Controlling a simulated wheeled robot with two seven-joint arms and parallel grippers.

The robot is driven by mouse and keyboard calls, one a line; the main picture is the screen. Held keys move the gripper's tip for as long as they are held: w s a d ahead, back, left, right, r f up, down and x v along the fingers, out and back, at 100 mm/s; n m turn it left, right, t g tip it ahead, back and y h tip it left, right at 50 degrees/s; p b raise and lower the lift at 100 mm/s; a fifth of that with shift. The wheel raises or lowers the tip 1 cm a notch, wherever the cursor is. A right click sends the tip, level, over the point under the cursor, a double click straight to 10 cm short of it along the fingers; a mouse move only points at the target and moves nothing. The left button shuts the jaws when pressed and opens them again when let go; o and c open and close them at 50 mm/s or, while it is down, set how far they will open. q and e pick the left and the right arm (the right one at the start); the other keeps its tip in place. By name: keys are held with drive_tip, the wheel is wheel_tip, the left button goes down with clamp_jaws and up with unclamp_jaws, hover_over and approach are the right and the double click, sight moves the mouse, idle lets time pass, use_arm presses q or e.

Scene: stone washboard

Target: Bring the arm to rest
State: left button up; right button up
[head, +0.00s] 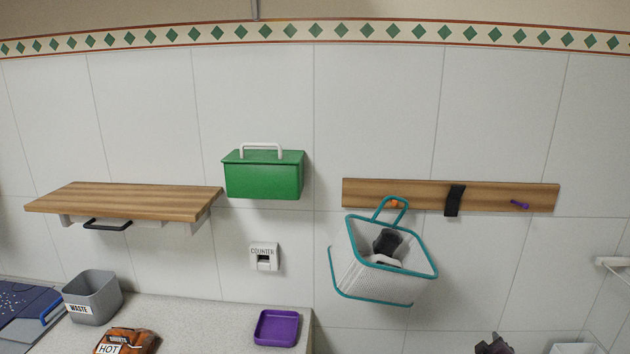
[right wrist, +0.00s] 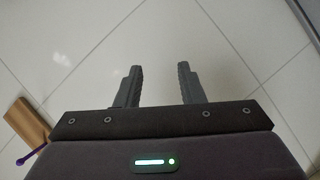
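My right gripper (head: 493,345) shows only as a dark tip at the bottom edge of the head view, right of centre and well below the wall rail. In the right wrist view my right gripper (right wrist: 159,82) has its two fingers apart with nothing between them, over pale tiles. My left gripper is in neither view.
A teal-rimmed basket (head: 345,275) with a dark item inside hangs tilted from the wooden rail (head: 415,193). A green box (head: 262,178) and a wooden shelf (head: 125,201) are on the wall. The counter (head: 200,310) holds a grey waste bin (head: 93,297) and purple tray (head: 277,328).

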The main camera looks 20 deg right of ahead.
drive_tip(key=s+a+f+n+g+y, duration=0.1)
drive_tip(key=s+a+f+g+y, duration=0.15)
drive_tip(key=s+f, duration=0.5)
drive_tip(key=s+a+f+n+g+y, duration=0.1)
drive_tip(key=s+a+f, duration=0.2)
drive_tip(key=s+f, duration=0.4)
drive_tip(key=s+a+f+n+g+y, duration=0.1)
drive_tip(key=s+a+f+g, duration=0.15)
drive_tip(key=s+f, duration=0.45)
drive_tip(key=s+a+f+g+y, duration=0.15)
drive_tip(key=s+a+f, duration=0.25)
drive_tip(key=s, duration=0.7)
drive_tip(key=s+a+f+m+y, duration=0.1)
drive_tip(key=s+a+f+y, duration=0.15)
drive_tip(key=a, duration=1.05)
drive_tip(key=s+a+f+y, duration=0.1)
drive_tip(key=a+f, duration=0.3)
drive_tip(key=a, duration=0.9)
drive_tip(key=s+a+f+m+y, duration=0.15)
drive_tip(key=a+f, duration=0.25)
drive_tip(key=a, duration=0.8)
wheel_tip(320, 180, down, 15)
drive_tip(key=b, duration=1.4)
drive_tip(key=shift+w+a+r+n+g+y+b, duration=0.15)
drive_tip(key=shift+a+r+n+g+y+b, duration=0.05)
drive_tip(key=shift+a+n+g+y+b, duration=0.2)
